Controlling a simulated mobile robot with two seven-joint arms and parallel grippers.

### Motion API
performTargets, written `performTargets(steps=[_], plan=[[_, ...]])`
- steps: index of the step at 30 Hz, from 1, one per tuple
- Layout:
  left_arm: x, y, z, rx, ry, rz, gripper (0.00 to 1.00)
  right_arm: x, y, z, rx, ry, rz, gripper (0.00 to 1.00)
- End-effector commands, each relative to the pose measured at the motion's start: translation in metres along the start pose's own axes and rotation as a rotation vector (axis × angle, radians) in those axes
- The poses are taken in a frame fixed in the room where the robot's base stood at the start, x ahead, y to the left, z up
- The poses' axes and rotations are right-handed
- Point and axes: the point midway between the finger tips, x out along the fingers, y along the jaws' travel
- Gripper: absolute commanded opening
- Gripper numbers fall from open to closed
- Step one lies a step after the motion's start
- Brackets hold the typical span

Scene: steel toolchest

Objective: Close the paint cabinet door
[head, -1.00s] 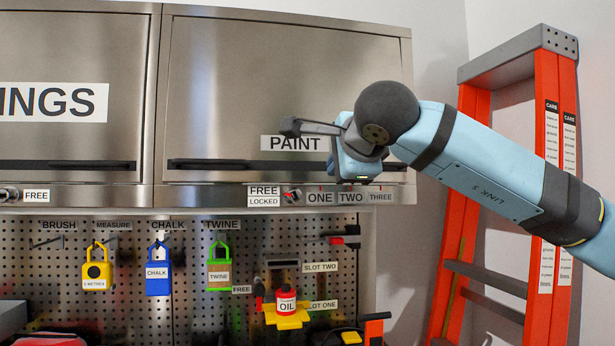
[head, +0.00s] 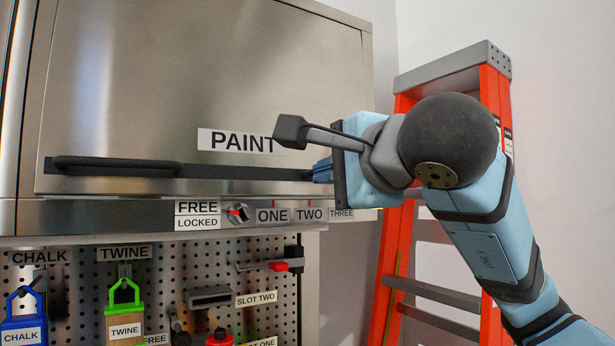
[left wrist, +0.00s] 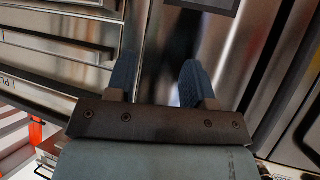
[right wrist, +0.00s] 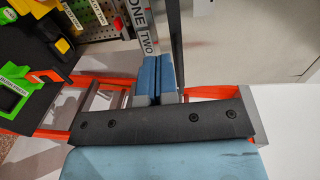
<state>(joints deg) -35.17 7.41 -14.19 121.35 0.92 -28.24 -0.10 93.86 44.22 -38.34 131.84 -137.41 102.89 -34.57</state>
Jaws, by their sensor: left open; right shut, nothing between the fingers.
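The paint cabinet door (head: 230,80) is a brushed steel panel with a PAINT label and a long black handle bar (head: 120,167) low on its face. In the head view it looks down flat against the cabinet front; I cannot tell whether a small gap is left. My right gripper (head: 322,170) is shut and empty at the door's lower right corner, by the right end of the handle. Contact is unclear. Its closed blue fingers also show in the right wrist view (right wrist: 158,80). My left gripper (left wrist: 160,80) is open and empty in front of steel surfaces, outside the head view.
Under the door, a strip carries a FREE/LOCKED switch (head: 237,212) and ONE, TWO, THREE labels. A pegboard (head: 185,262) with hanging tools is below. An orange ladder (head: 385,290) stands at the right, behind my right arm.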

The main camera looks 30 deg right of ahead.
Motion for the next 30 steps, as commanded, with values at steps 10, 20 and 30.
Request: performTargets(steps=[10, 20, 30], plan=[[-0.002, 0.001, -0.003, -0.004, -0.001, 0.001, 0.48, 0.075, 0.001, 0.001, 0.001, -0.001, 0.006, 0.00], [-0.002, 0.000, -0.003, -0.006, -0.004, -0.001, 0.48, 0.118, 0.000, 0.001, 0.000, -0.002, 0.002, 0.00], [-0.001, -0.001, -0.003, -0.005, -0.004, -0.001, 0.48, 0.123, 0.001, 0.001, 0.000, -0.001, 0.002, 0.00]])
